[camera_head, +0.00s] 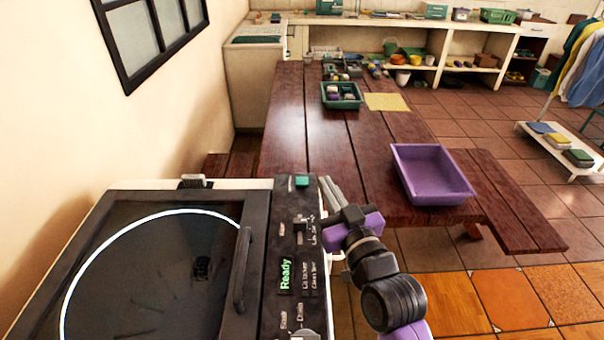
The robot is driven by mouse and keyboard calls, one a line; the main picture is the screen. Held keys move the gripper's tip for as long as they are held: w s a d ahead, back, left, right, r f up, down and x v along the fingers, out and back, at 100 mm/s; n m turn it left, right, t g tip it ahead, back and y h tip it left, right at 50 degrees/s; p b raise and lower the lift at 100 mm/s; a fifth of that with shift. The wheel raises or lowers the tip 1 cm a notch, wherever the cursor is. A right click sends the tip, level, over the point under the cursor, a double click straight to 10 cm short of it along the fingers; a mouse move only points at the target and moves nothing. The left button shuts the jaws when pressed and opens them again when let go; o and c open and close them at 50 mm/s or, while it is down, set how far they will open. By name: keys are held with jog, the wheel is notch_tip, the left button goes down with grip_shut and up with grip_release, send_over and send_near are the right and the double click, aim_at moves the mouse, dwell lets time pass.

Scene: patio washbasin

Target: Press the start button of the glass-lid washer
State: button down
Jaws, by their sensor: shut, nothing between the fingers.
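The glass-lid washer (128,190) fills the lower left of the head view. Its dark lid (150,270) is down, with a bright ring showing in the glass. The control panel (292,230) runs along the washer's right side, with a green "Ready" display (286,275). A green button (302,181) sits at the panel's far end. More pale controls and small labels are along the panel, too small to read surely. My gripper (324,184) is shut and empty, its fingers just right of the panel's far end, close to the green button. I cannot tell whether they touch the panel.
A dark red wooden table (290,130) stands beyond the washer, with a purple tray (432,196), a green basket (341,104) and a yellow cloth (386,102). A wall with a dark-framed window (130,45) is on the left. Tiled floor (440,300) is open at the lower right.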

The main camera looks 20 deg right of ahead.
jog(key=w+r+n+g+y+p, duration=0.35)
jog(key=w+r+n, duration=0.45)
jog(key=w+r, duration=0.6)
jog(key=n+g+p, duration=0.1)
jog(key=n+g, duration=0.4)
jog(key=g, duration=0.2)
send_over(305, 182)
notch_tip(305, 182, down, 10)
jog(key=shift+f, duration=0.25)
notch_tip(305, 182, down, 7)
jog(key=b, duration=0.5)
jog(key=shift+r, duration=0.2)
jog(key=shift+f+b, duration=0.55)
jog(key=shift+f, duration=0.4)
jog(key=shift+f, duration=0.1)
